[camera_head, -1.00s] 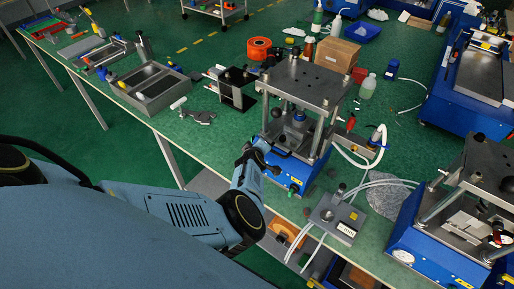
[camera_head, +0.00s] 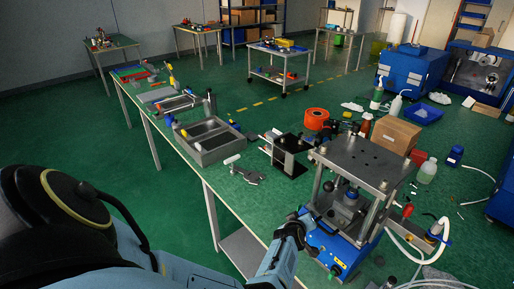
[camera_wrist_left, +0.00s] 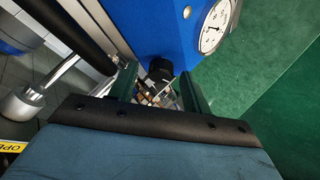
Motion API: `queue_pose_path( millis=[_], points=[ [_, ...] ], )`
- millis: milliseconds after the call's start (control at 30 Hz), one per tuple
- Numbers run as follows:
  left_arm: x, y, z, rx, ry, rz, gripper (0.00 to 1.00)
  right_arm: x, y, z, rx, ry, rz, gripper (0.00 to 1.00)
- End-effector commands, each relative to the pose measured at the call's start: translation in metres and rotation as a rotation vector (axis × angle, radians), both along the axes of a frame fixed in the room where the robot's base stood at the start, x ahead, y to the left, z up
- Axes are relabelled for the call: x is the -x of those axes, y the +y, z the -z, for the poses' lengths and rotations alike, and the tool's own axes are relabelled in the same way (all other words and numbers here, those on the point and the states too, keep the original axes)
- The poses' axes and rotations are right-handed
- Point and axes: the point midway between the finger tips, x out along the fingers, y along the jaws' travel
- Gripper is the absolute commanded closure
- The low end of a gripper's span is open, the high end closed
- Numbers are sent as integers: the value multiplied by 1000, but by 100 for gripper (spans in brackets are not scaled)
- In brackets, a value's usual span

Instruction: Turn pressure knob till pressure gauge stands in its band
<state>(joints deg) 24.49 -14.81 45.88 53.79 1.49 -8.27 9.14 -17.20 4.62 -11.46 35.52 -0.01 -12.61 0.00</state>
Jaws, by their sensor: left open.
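The press (camera_head: 366,165) with its blue base (camera_head: 340,250) stands at the bench's front edge. The round white pressure gauge (camera_wrist_left: 214,26) is on the blue face in the left wrist view; its needle and band are too small to read. A black knob (camera_wrist_left: 160,68) sticks out of the same face, below and left of the gauge. My left gripper (camera_wrist_left: 158,92) is open, with the knob between its two fingers; I cannot tell whether they touch it. In the head view my left gripper (camera_head: 297,226) is at the press's left front. My right gripper is not in view.
A metal tray (camera_head: 207,140) and a black stand (camera_head: 290,155) are left of the press. A cardboard box (camera_head: 396,134), an orange spool (camera_head: 316,119) and bottles stand behind it. White hoses (camera_head: 405,245) run at its right. The bench's front edge is close to my arm.

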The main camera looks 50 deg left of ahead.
Motion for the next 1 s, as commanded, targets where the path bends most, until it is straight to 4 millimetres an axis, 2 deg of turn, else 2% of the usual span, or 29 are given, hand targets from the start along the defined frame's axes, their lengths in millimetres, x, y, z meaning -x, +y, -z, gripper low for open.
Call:
queue_pose_path(
  millis=[467,1000],
  points=[
    [2,3,5,-247,-18,268,51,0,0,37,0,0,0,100],
    [2,4,7,-583,-45,643,51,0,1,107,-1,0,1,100]
  ],
)
